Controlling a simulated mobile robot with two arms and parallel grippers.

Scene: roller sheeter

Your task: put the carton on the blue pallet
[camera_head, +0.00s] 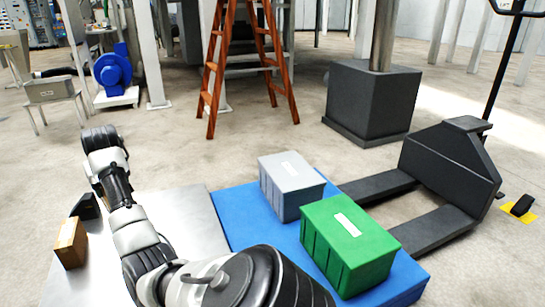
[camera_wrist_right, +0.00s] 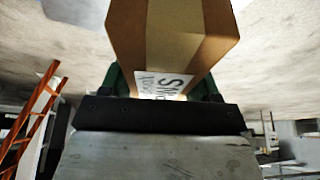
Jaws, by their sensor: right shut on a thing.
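The brown carton (camera_head: 70,243) shows at the left of the head view, beside the dark end of my right gripper (camera_head: 83,208). In the right wrist view the carton (camera_wrist_right: 172,30), with tape and a printed white label, sits between the fingers of my right gripper (camera_wrist_right: 160,90), which is shut on it. The blue pallet (camera_head: 232,210) lies on the floor at lower middle right, apart from the carton. A grey crate (camera_head: 290,185) and a green crate (camera_head: 348,240) stand on it. My left gripper is not in view.
A pale metal surface (camera_head: 185,215) lies left of the pallet, under my arm. A dark pallet truck (camera_head: 450,165) has its forks towards the pallet. An orange ladder (camera_head: 222,70) and a dark block with a post (camera_head: 370,100) stand behind. Bare pallet shows left of the crates.

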